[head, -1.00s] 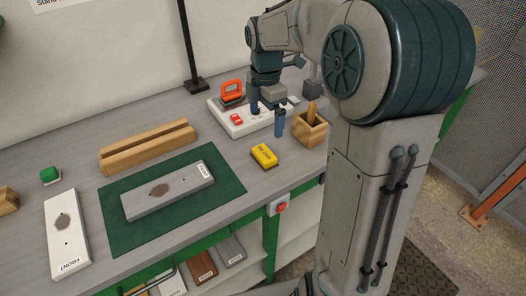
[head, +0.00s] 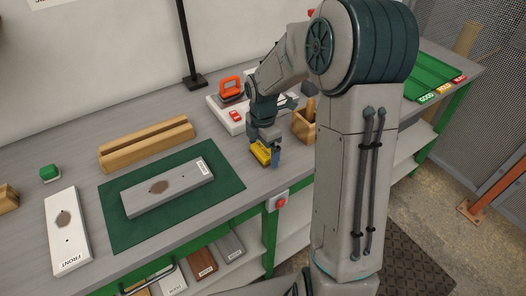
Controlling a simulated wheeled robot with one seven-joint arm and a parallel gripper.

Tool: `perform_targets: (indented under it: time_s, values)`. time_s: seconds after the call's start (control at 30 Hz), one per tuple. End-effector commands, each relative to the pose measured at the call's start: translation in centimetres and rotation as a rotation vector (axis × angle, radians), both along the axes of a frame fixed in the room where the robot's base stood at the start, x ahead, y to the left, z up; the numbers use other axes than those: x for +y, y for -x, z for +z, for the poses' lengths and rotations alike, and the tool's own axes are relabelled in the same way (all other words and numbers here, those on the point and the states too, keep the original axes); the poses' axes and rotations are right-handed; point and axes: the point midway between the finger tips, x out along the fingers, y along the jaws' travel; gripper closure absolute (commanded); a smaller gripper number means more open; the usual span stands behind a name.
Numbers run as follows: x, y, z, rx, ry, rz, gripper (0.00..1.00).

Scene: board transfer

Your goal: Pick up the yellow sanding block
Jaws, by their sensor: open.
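The yellow sanding block (head: 261,154) lies on the grey workbench, just right of the green mat. My gripper (head: 264,150) is over it, pointing down, with its blue-tipped fingers at the block's sides. The jaws are open. The near finger reaches down beside the block's right end; the far finger is partly hidden, and I cannot tell whether either touches the block. The gripper covers the block's upper part.
The green mat (head: 118,231) carries a grey board (head: 140,203). A white board (head: 65,255) lies at left. A wooden box (head: 305,130) stands close right of my gripper, and a white base (head: 221,116) with an orange-handled tool (head: 230,87) is behind. A red button (head: 281,202) is on the bench front.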

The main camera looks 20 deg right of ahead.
Motion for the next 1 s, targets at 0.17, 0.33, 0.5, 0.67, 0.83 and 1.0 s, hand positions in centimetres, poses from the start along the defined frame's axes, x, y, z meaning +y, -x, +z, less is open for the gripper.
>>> perform_targets:
  time_s: [0.17,0.33,0.5,0.67,0.83,1.0]
  values:
    - [0.0,0.0,-0.4,-0.002,-0.001,0.000,0.02]
    - [0.0,0.0,-0.4,-0.002,-0.001,0.000,0.21]
    - [0.0,0.0,-0.4,-0.002,-0.001,-0.001,0.52]
    - [0.0,0.0,-0.4,-0.002,-0.001,0.000,0.52]
    - [0.0,-0.1,0.0,-0.002,0.000,-0.001,0.51]
    - [0.0,-0.1,1.8,-0.005,0.000,-0.002,0.51]
